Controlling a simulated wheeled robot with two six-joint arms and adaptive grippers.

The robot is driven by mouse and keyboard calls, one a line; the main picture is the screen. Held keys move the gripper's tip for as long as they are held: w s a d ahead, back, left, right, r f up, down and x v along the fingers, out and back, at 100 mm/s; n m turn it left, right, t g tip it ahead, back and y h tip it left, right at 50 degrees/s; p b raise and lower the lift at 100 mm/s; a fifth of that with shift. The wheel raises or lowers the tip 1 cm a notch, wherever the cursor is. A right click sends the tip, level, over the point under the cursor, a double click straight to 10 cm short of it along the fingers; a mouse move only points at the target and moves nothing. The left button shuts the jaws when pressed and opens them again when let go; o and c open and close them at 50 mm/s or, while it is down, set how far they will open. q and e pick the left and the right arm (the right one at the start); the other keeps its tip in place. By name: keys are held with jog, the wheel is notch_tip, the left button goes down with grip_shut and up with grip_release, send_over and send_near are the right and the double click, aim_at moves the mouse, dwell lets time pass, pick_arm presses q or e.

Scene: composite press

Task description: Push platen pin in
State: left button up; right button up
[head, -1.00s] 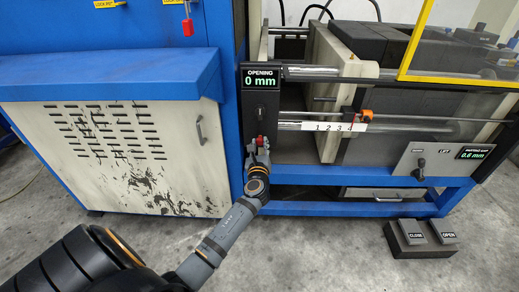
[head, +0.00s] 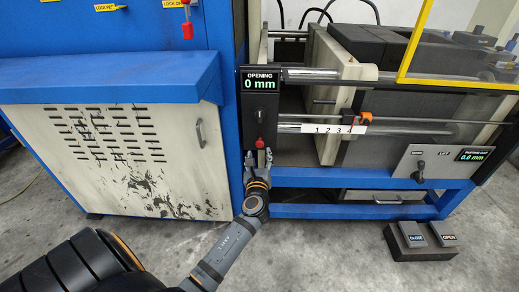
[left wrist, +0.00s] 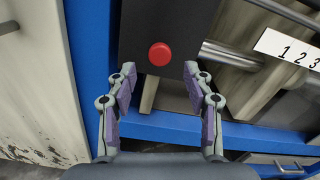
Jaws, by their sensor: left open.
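The platen pin appears as a round red knob (head: 260,143) on the lower part of the black panel under the "OPENING 0 mm" display (head: 261,84). In the left wrist view the red knob (left wrist: 160,54) shows face-on, just beyond and between the fingertips. How far it stands out of the panel is hard to tell. My left gripper (head: 258,154) is open and empty, just below and in front of the knob, with its fingers pointing at the panel. In the left wrist view its two fingers (left wrist: 159,80) are spread apart and appear clear of the knob. My right gripper is not in view.
A blue frame beam (head: 350,180) runs below the panel. Metal rods and a 1-2-3-4 scale (head: 334,128) lie to the right. A lever panel (head: 440,163) reads 0.6 mm. Foot pedals (head: 425,235) stand on the floor. A vented cabinet (head: 110,160) is at left.

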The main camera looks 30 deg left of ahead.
pick_arm(q)
jog(key=v, duration=0.7)
